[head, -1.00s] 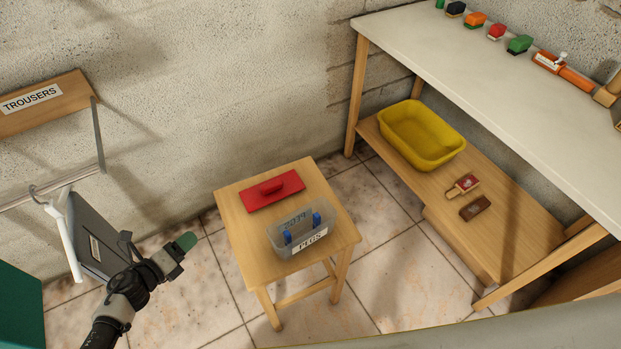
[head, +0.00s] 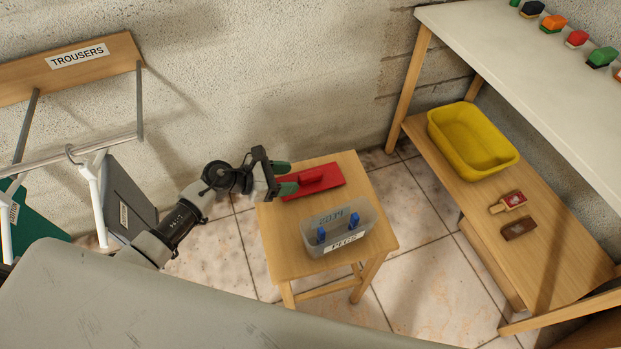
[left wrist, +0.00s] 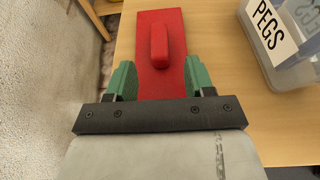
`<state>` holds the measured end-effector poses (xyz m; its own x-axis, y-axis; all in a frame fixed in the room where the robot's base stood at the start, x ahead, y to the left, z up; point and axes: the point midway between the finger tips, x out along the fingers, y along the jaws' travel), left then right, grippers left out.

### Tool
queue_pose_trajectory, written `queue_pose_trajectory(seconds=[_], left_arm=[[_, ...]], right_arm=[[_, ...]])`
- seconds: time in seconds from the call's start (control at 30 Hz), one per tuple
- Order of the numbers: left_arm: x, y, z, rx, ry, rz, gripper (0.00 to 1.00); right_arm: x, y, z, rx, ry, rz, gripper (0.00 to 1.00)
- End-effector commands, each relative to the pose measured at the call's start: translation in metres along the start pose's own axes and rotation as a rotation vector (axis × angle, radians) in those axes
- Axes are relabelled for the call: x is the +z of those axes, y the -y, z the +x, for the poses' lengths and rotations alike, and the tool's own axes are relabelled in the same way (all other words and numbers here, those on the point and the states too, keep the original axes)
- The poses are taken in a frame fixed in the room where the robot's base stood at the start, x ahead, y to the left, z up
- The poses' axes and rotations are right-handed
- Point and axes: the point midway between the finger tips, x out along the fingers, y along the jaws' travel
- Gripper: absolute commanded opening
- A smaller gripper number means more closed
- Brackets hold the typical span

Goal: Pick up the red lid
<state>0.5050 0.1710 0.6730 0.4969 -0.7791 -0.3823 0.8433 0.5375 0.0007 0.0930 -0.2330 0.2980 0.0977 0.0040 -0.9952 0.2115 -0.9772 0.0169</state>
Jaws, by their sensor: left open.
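The red lid (head: 326,180) lies flat on the small wooden stool (head: 282,256), towards its back left. It is a flat rectangle with a raised red handle, which shows in the left wrist view (left wrist: 159,48). My left gripper (head: 286,177) is open at the lid's left end. In the left wrist view its two green fingers (left wrist: 158,82) are on either side of the lid's near part, short of the handle. I cannot tell whether they touch the lid. My right gripper is not in view.
A clear tub labelled PEGS (head: 364,245) with blue pegs stands on the stool, close to the lid. A yellow basin (head: 447,139) and two brushes are on the low shelf at right. A TROUSERS rail (head: 110,60) with hanging clothes is at left. The wall is behind the stool.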

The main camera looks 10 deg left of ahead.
Motion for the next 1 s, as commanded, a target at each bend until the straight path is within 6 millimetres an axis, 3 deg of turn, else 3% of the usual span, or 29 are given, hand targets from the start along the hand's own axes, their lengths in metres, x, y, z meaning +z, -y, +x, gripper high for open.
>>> queue_pose_trajectory(seconds=[0.2,0.47,0.8,1.0], left_arm=[[0.002,0.0,0.026,0.001,0.002,-0.002,0.53],[0.001,0.0,0.028,0.001,0.0,-0.001,0.53],[0.001,0.0,0.028,0.001,0.0,-0.001,0.01],[0.001,0.0,0.028,0.001,0.001,-0.001,0.0]], right_arm=[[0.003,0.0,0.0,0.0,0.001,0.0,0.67],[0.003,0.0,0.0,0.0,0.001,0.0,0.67],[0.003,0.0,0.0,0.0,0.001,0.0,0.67],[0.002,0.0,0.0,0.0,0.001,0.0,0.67]])
